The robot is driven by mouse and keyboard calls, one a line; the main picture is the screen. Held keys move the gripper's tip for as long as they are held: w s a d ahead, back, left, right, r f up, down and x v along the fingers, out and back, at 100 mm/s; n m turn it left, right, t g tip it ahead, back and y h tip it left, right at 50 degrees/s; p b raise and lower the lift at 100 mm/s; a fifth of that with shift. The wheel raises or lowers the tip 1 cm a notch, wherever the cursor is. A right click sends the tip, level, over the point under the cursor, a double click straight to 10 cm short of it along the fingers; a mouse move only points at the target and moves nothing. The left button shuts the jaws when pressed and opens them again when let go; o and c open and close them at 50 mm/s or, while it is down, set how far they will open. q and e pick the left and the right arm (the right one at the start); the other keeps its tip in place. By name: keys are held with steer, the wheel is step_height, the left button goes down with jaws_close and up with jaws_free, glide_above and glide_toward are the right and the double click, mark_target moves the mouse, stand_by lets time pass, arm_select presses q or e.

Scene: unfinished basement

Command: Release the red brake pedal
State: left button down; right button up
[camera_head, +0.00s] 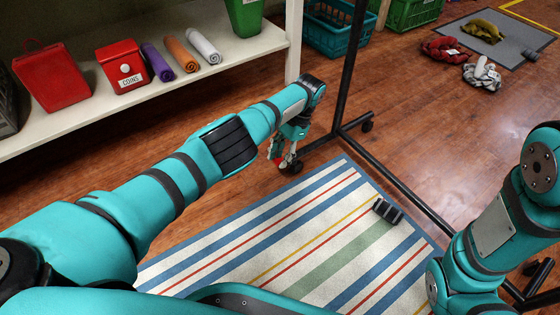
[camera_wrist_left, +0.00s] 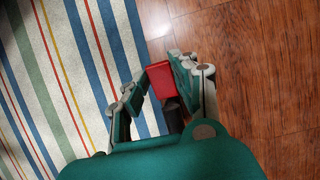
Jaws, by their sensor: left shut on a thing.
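The red brake pedal (camera_wrist_left: 160,78) sits between the two fingers of my left gripper (camera_wrist_left: 157,74) in the left wrist view, with a black part below it. In the head view my left gripper (camera_head: 281,150) points down at floor level, beside a black caster wheel (camera_head: 295,167) at the foot of the rack. A small bit of red (camera_head: 277,160) shows at its fingertips there; the rest is hidden. My left gripper is shut on the pedal. My right arm comes in from the right, but its gripper is out of view.
A black rack frame (camera_head: 345,90) stands on the wooden floor beside a striped rug (camera_head: 300,245). A white shelf (camera_head: 225,58) holds a red coin box (camera_head: 122,68) and rolled cloths. A teal crate (camera_head: 333,35) stands behind the rack.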

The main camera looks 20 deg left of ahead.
mark_target(281, 160)
stand_by(0.4)
arm_select(q)
steer(key=c, duration=1)
jaws_free()
steer(key=shift+c, duration=0.2)
step_height(281, 160, up, 10)
